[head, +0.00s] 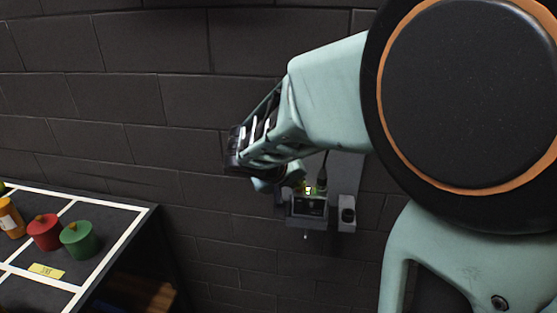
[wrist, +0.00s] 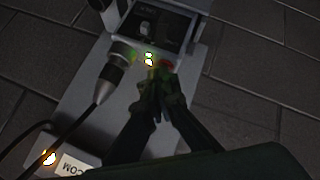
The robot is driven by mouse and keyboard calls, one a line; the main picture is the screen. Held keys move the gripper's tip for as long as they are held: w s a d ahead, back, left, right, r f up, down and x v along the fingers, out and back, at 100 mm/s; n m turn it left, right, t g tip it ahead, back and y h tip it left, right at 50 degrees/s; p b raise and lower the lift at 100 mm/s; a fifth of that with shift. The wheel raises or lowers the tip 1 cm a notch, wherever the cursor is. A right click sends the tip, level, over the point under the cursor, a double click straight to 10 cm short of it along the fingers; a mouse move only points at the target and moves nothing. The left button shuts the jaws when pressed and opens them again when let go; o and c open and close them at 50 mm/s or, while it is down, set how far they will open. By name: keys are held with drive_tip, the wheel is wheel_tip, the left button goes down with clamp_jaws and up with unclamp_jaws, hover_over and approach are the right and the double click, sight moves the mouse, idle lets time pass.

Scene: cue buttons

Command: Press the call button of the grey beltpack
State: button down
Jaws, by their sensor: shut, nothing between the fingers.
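The grey beltpack (head: 310,206) is mounted on a grey wall plate (head: 350,170) in the head view, with a lit yellow-green spot at its top. The wrist view shows the beltpack (wrist: 165,25) from close up, with white-yellow lights and a small red button (wrist: 166,64) on its near end. My gripper (wrist: 162,78) is shut and empty. Its fingertips are right at the red button and partly cover it; I cannot tell whether they touch it. In the head view my arm hides the fingertips.
A cable plug (wrist: 118,68) sits left of my fingers, its black cable running down-left. A COM label (wrist: 76,166) is on the plate. A table (head: 120,215) with red and green pots (head: 79,240) stands left.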

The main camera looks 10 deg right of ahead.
sight(297, 191)
idle(0.3)
drive_tip(key=shift+r, duration=0.75)
drive_tip(key=shift+r+p, duration=0.1)
drive_tip(key=shift+p, duration=0.2)
drive_tip(key=shift+r+p, duration=1.4)
drive_tip(key=shift+r, duration=1.05)
drive_tip(key=shift+f, duration=0.1)
